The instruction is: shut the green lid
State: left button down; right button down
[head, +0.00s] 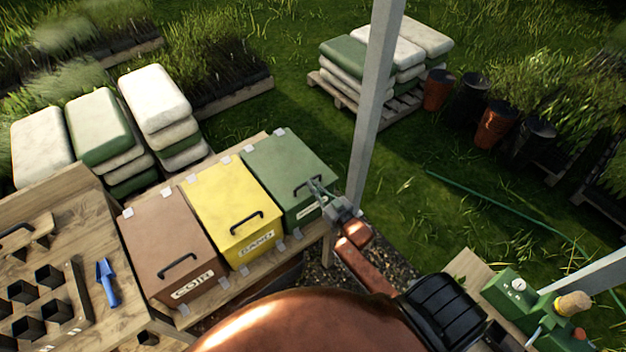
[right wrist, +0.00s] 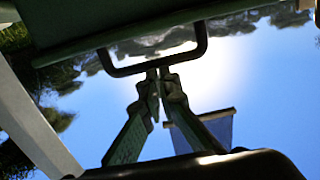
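The green lid (head: 281,166) lies on the green bin (head: 303,212), at the right end of the row of bins. It looks down or nearly down; a small gap cannot be ruled out. Its dark bar handle (head: 306,187) is near its front edge. My right gripper (head: 316,186) is at this handle. In the right wrist view the fingers (right wrist: 160,75) are together, with their tips at the handle bar (right wrist: 140,70). The tips seem to touch the bar but do not clearly enclose it. The dark green lid (right wrist: 120,20) fills the top there. My left gripper is not in view.
A yellow bin (head: 232,205) and a brown bin (head: 165,240) stand to the left, lids down. A grey post (head: 374,100) rises close behind my right gripper. A blue trowel (head: 107,283) lies on the left bench. A green machine (head: 515,300) stands at lower right.

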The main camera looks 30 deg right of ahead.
notch_tip(320, 180, up, 5)
jog(key=p, duration=0.4)
jog(key=s+d+b, duration=0.1)
jog(key=s+b, duration=0.1)
jog(key=s, duration=0.8)
jog(key=shift+s+f+b, duration=0.25)
jog(key=shift+s+b, duration=0.1)
jog(key=shift+b, duration=0.05)
jog(key=s+f+g+h+b, duration=0.1)
jog(key=s+f+g, duration=0.3)
jog(key=f, duration=1)
jog(key=s+f+g+b, duration=0.15)
jog(key=s+f, duration=0.35)
jog(key=f, duration=0.8)
jog(key=s+f+g+h+b, duration=0.1)
jog(key=s+f+g+b, duration=0.3)
jog(key=f, duration=1)
jog(key=s+a+f+g, duration=0.1)
jog(key=s+f+g, duration=0.1)
jog(key=s+f, duration=0.5)
jog(key=s+a+f+g+b, duration=0.1)
jog(key=s+a+f+g, duration=0.1)
jog(key=s+f, duration=0.5)
jog(key=s+a+f+g, duration=0.2)
jog(key=s+f, duration=0.6)
jog(key=s, duration=0.9)
jog(key=shift+g+y, duration=0.3)
jog(key=shift+g, duration=0.25)
